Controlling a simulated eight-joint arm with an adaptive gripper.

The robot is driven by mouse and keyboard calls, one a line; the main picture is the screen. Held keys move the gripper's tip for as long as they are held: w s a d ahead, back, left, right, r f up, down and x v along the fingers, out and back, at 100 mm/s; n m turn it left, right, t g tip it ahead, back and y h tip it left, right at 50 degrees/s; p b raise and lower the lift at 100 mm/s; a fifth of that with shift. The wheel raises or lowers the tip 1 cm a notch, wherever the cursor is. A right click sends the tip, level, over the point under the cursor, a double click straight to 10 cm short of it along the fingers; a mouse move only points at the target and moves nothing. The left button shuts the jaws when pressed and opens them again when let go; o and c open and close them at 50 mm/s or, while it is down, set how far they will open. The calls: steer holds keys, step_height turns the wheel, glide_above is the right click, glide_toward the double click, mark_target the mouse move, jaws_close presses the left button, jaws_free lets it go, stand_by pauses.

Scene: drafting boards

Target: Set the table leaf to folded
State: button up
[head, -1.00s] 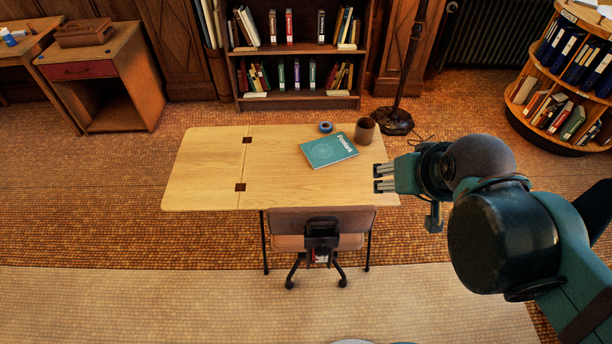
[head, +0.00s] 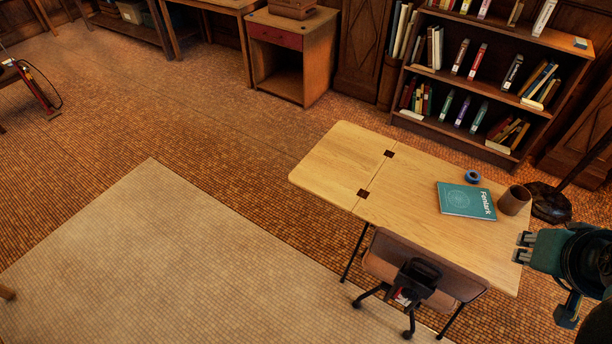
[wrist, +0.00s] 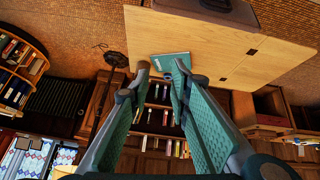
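The table leaf (head: 338,164) is the pale wooden left end of the table (head: 415,220). It lies level with the main top, joined along a seam with two dark hinges (head: 363,193). The leaf also shows at the right in the wrist view (wrist: 283,52). My gripper (head: 523,246) is at the table's right end, the far end from the leaf. Its two fingers (wrist: 162,71) stand apart with nothing between them.
A teal book (head: 466,200), a blue tape roll (head: 472,176) and a brown cup (head: 514,200) are on the main top. An office chair (head: 415,270) stands at the table's front side. Floor left of the leaf is clear. A bookcase (head: 470,125) stands behind.

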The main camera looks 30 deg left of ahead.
steer(key=w+a+f+n+b, duration=0.15)
steer(key=w+a+n, duration=0.65)
steer(key=w+a, duration=0.8)
steer(key=w+a+f+n+t, duration=0.1)
steer(key=w+a+f+n, duration=0.3)
steer(key=a, duration=0.7)
steer(key=w+a+f+n+t+b, duration=0.1)
steer(key=w+a+f+n, duration=0.3)
steer(key=a, duration=0.6)
steer(key=w+a+f+n+t, duration=0.1)
steer(key=a+f+n, duration=0.1)
steer(key=a+f, duration=0.65)
steer(key=s+a+f+n+t+y+b, duration=0.1)
steer(key=s+a+f+n, duration=0.2)
steer(key=s+a+f, duration=0.55)
steer(key=s+a+f+n+t+y, duration=0.1)
steer(key=a+f+n, duration=0.3)
steer(key=a, duration=0.9)
steer(key=s+a+f+n+t+b, duration=0.1)
steer(key=s+a+f+n+t, duration=0.1)
steer(key=s+a+f, duration=0.65)
steer(key=w+a+f+n+t, duration=0.1)
steer(key=w+a+f+n, duration=0.1)
steer(key=w+f+n, duration=0.15)
steer(key=w+d+f+n+t+h+b, duration=0.1)
steer(key=w+d+f+t+b, duration=0.1)
steer(key=w+d, duration=0.4)
steer(key=shift+d+f+n+t+h, duration=0.2)
steer(key=shift+d+n+t+h, duration=0.2)
steer(key=shift+d+t, duration=0.15)
